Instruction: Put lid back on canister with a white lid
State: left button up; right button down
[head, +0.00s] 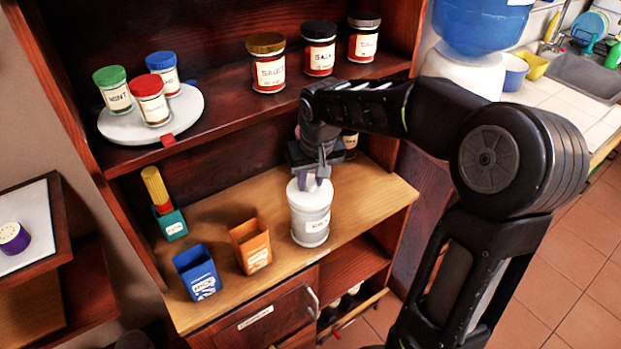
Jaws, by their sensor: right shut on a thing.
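A whitish canister (311,222) with a paper label stands upright on the light wood counter (375,205) of the cabinet. A white lid (304,191) is at the canister's mouth; I cannot tell from here whether it is fully seated or just above the rim. My right gripper (320,175) reaches in from the right and points down, shut on the top of the white lid. Its fingers hide part of the lid. My left gripper is out of view.
A blue box (196,273) and an orange box (251,246) stand left of the canister. A teal holder (172,224) with a yellow item is behind. Jars stand on the shelf above, several with coloured lids, some on a white turntable (190,126). A jar (350,140) is partly hidden behind my gripper.

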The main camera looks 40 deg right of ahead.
jog(key=shift+f+b, duration=0.2)
jog(key=shift+b, duration=0.25)
dwell(1.4)
dwell(0.3)
jog(key=c, duration=1.1)
grip_release()
jog(key=shift+o, duration=0.8)
jog(key=o, duration=0.4)
jog(key=shift+c, duration=0.2)
jog(key=shift+r+p, duration=2.45)
jog(key=shift+r, duration=1.1)
jog(key=shift+c, duration=0.3)
